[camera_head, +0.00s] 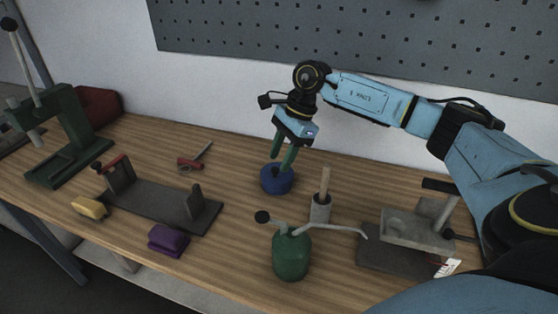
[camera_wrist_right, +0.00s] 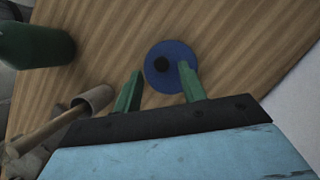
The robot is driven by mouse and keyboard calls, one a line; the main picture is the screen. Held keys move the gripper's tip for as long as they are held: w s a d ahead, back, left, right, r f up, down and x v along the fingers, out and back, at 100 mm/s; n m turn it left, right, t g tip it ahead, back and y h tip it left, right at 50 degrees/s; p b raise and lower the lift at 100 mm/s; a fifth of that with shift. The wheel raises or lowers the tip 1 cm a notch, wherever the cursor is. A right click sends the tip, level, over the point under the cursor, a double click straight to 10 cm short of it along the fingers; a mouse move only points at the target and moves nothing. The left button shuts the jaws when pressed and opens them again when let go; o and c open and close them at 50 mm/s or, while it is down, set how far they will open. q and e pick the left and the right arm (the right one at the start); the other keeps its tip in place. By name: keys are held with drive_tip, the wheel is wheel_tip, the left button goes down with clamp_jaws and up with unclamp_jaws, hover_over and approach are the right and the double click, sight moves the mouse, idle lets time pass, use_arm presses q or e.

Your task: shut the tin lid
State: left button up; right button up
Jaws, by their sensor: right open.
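A round blue tin (camera_head: 276,181) stands on the wooden bench near the middle of the head view. In the right wrist view its round blue top (camera_wrist_right: 171,66) shows with a dark knob on it. My right gripper (camera_head: 283,166) points down over the tin, its green fingers apart. In the right wrist view one finger (camera_wrist_right: 158,80) overlaps the tin's edge and the other is beside it; I cannot tell whether they touch it. Whether the lid sits fully down cannot be told. My left gripper is not in view.
A green oil can (camera_head: 291,256) and a grey pot with a wooden handle (camera_head: 320,208) stand in front of the tin. A grey vice-like fixture (camera_head: 418,230) is at right. A dark bracket (camera_head: 160,205), purple block (camera_head: 168,240) and yellow block (camera_head: 90,206) lie left. A green press (camera_head: 65,145) stands far left.

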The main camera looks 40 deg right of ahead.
drive_tip(key=v, duration=1.1)
drive_tip(key=shift+p, duration=0.3)
drive_tip(key=shift+r, duration=0.1)
